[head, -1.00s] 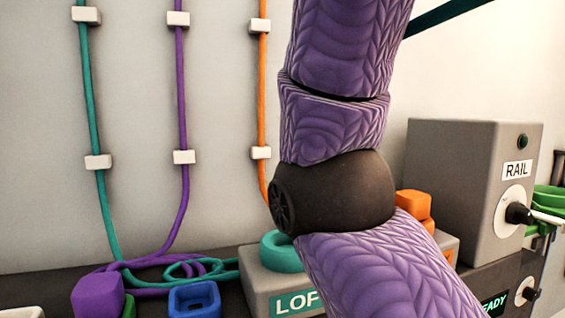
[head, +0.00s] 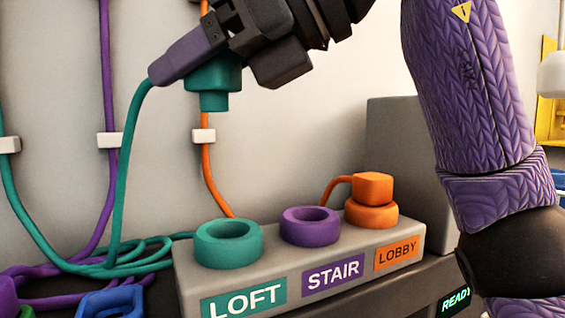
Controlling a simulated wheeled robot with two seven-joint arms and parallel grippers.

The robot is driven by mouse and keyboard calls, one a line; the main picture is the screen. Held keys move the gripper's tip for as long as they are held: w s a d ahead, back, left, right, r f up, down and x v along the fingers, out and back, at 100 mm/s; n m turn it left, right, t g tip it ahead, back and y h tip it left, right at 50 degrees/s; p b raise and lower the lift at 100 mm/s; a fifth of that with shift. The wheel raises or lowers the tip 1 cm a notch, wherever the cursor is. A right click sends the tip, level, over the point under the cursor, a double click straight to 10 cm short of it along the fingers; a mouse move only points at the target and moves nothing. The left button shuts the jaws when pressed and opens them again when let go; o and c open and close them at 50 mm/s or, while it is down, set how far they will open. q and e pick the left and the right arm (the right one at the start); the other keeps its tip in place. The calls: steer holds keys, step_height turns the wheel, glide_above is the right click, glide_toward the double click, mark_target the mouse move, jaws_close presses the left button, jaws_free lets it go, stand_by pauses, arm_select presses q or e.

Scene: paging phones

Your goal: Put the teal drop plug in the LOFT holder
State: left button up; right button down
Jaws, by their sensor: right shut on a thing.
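The teal drop plug (head: 213,82) is in the air at the top of the head view, its round end pointing down. My right gripper (head: 222,48) is shut on it, and a purple piece and the dark jaws cover its upper part. A teal cord runs from it down to the left. The LOFT holder is a teal ring (head: 229,258) on a grey block, with LOFT on a teal label. Its opening is empty. The plug appears above the ring, slightly to its left, clearly apart from it. My left gripper is not in view.
On the same grey block (head: 420,238), the purple STAIR ring (head: 311,236) is empty and the orange LOBBY ring (head: 371,217) holds an orange plug (head: 372,187). Coiled cords and a blue piece (head: 112,302) lie left of the block. A grey box (head: 392,150) stands behind right.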

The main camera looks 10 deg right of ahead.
steer(key=shift+m+t, duration=0.3)
steer(key=f, duration=0.3)
steer(key=f+b, duration=0.1)
steer(key=f, duration=0.3)
steer(key=f+b, duration=0.1)
steer(key=f, duration=0.2)
steer(key=shift+w+d+f, duration=0.2)
steer(key=shift+w+d, duration=0.05)
steer(key=shift+w, duration=0.15)
steer(key=shift+f, duration=0.1)
steer(key=shift+f, duration=0.15)
steer(key=shift+c, duration=0.9)
jaws_free()
steer(key=v, duration=1.2)
steer(key=shift+r+b, duration=0.4)
steer(key=shift+b, duration=0.05)
steer(key=shift+a, duration=0.1)
